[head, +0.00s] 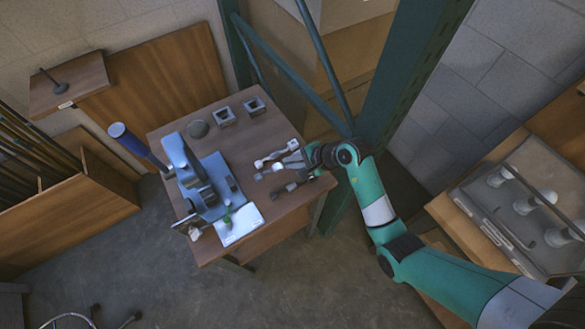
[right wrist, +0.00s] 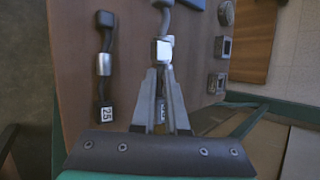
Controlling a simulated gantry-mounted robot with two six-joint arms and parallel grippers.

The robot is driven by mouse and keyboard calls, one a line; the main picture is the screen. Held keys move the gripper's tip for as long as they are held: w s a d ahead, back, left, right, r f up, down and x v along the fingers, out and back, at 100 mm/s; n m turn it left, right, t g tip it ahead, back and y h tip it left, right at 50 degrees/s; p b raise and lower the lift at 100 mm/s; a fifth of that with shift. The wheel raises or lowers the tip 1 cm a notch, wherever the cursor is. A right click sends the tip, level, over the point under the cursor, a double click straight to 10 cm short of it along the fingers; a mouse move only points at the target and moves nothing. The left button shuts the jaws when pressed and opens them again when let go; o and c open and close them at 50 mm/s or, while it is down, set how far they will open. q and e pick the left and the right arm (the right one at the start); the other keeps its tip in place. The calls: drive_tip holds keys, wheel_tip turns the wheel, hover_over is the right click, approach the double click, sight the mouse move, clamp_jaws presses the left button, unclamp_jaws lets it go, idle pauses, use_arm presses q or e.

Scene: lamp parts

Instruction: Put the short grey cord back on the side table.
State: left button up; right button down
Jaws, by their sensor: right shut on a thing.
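My right gripper (head: 287,163) is over the right part of a brown wooden table (head: 232,145). The cord's bent grey length runs on past the fingertips. I cannot tell whether it touches the tabletop. A darker cord (right wrist: 104,62) with a silver middle and a "25" label lies beside the gripper; it also shows in the head view (head: 287,187). My left gripper is not in view.
A blue stand (head: 205,185) and a white sheet (head: 240,224) fill the table's left front. Two square holders (head: 225,116) and a round grey piece (head: 198,129) sit at the back. A green post (head: 400,70) stands close behind my right arm. A tray of white pieces (head: 525,205) lies far right.

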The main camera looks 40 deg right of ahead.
sight(293, 172)
drive_tip(key=d+f, duration=0.1)
drive_tip(key=w+f, duration=0.1)
drive_tip(key=shift+w+d+f+b, duration=0.1)
drive_tip(key=shift+d+f+b, duration=0.25)
drive_tip(key=shift+d+f, duration=0.05)
drive_tip(key=f+b, duration=0.1)
drive_tip(key=f, duration=0.1)
drive_tip(key=f+b, duration=0.1)
drive_tip(key=shift+w+d+f, duration=0.1)
drive_tip(key=shift+d+f, duration=0.1)
drive_tip(key=shift+f, duration=0.15)
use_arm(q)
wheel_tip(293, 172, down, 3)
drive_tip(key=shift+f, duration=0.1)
use_arm(e)
drive_tip(key=shift+r, duration=0.1)
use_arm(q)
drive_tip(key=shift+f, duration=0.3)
use_arm(e)
drive_tip(key=shift+f, duration=0.65)
drive_tip(key=c, duration=0.9)
unclamp_jaws()
drive_tip(key=shift+w, duration=0.1)
drive_tip(key=shift+c, duration=0.2)
